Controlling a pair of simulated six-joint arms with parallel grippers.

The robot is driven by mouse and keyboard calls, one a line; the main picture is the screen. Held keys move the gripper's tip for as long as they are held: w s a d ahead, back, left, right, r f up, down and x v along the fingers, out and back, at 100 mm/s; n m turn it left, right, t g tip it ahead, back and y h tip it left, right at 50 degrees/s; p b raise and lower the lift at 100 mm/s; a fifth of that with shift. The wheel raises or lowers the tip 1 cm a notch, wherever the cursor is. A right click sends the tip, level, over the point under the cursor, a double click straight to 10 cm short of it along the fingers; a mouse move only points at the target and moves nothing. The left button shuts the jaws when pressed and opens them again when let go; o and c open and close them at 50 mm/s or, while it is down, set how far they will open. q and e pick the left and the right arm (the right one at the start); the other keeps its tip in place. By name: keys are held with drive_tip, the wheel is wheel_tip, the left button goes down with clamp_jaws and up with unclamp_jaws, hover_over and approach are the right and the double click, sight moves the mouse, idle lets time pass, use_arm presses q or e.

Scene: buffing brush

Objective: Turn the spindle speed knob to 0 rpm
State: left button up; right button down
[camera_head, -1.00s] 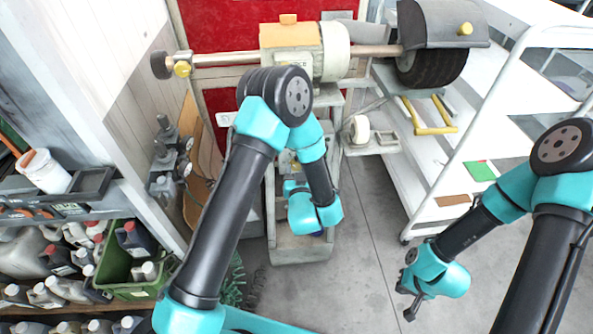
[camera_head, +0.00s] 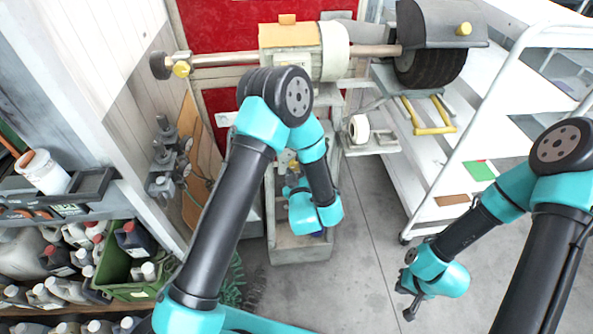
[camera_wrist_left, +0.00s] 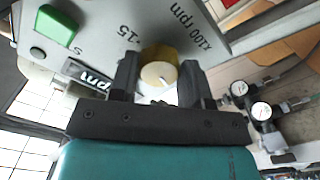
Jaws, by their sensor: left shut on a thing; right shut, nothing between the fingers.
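The spindle speed knob (camera_wrist_left: 158,75) shows in the left wrist view as a yellowish round knob with a white pointer line, on a pale panel (camera_wrist_left: 110,45) printed "15" and "x100 rpm". The pointer line slants toward the lower right of that picture. My left gripper (camera_wrist_left: 159,82) is shut on the knob, one dark finger on each side. In the head view my left arm hides the knob and most of that gripper. My right gripper (camera_head: 411,306) is shut and empty, low over the floor at the right, far from the machine.
The buffing machine's motor housing (camera_head: 290,40) and its shaft stand above my left arm. A green button (camera_wrist_left: 57,28) is on the same panel. A white cart (camera_head: 450,160) stands at the right, a green crate (camera_head: 125,265) at the left.

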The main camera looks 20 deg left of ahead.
use_arm(q)
drive_tip(key=shift+n, duration=1.6)
drive_tip(key=o, duration=0.9)
drive_tip(key=v, duration=1.7)
drive_tip(key=shift+s+d, duration=0.1)
drive_tip(key=shift+s, duration=0.15)
